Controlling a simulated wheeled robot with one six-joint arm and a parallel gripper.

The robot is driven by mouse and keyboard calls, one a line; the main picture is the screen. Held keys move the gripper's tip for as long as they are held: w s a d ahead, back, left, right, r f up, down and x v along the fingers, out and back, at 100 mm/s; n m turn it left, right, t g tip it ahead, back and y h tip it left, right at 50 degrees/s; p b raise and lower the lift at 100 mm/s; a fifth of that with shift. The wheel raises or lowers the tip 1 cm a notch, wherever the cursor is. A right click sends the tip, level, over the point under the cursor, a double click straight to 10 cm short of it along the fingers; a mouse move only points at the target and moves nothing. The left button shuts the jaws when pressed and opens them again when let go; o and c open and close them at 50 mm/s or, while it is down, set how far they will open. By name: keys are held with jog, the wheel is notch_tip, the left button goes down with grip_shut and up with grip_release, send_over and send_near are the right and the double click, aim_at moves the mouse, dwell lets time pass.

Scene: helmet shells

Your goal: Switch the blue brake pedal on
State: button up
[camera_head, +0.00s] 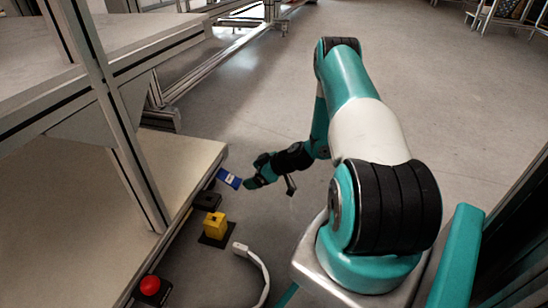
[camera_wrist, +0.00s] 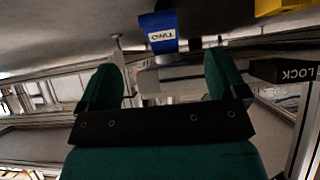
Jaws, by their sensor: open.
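The blue brake pedal (camera_head: 229,178) sits low by the edge of the left bench, at floor level. In the wrist view the blue pedal (camera_wrist: 160,22) hangs from the top centre with a white label, upside down. My gripper (camera_head: 249,183) is just right of the pedal in the head view, with its tip close to it.
A black block (camera_head: 207,201), which the wrist view shows with the label LOCK (camera_wrist: 290,72), is near the pedal. A yellow block (camera_head: 215,226) on a dark base and a red button (camera_head: 150,285) stand nearer. A white cable plug (camera_head: 240,249) lies on the floor. Open floor is beyond my arm.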

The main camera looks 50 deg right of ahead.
jog(key=p+v, duration=0.4)
jog(key=v, duration=0.5)
jog(key=shift+s, duration=0.25)
jog(key=shift+r, duration=0.15)
jog(key=w+a+r+n+g+y+p, duration=0.1)
jog(key=w+a+r+g+p, duration=0.15)
jog(key=a+r, duration=0.6)
jog(key=w+a+r+n+g+y+p, duration=0.15)
jog(key=a+r+p, duration=0.3)
jog(key=r, duration=0.75)
jog(key=w+a+r+g+p, duration=0.1)
jog(key=a+r+g+p, duration=0.15)
jog(key=a+r, duration=0.65)
jog(key=s+a+r+g+p, duration=0.1)
jog(key=s+a+r+p, duration=0.3)
jog(key=r, duration=0.3)
jog(key=s+a+r+g+p, duration=0.1)
jog(key=s+a+r, duration=0.3)
jog(key=a+r, duration=0.25)
jog(key=s+a+r+g+h+p, duration=0.1)
jog(key=s+a+r+h+p, duration=0.3)
jog(key=s+r, duration=0.75)
notch_tip(320, 180, up, 36)
jog(key=s+y+p, duration=0.1)
jog(key=p, duration=3.7)
jog(key=shift+s+r, duration=0.25)
jog(key=shift+s, duration=0.15)
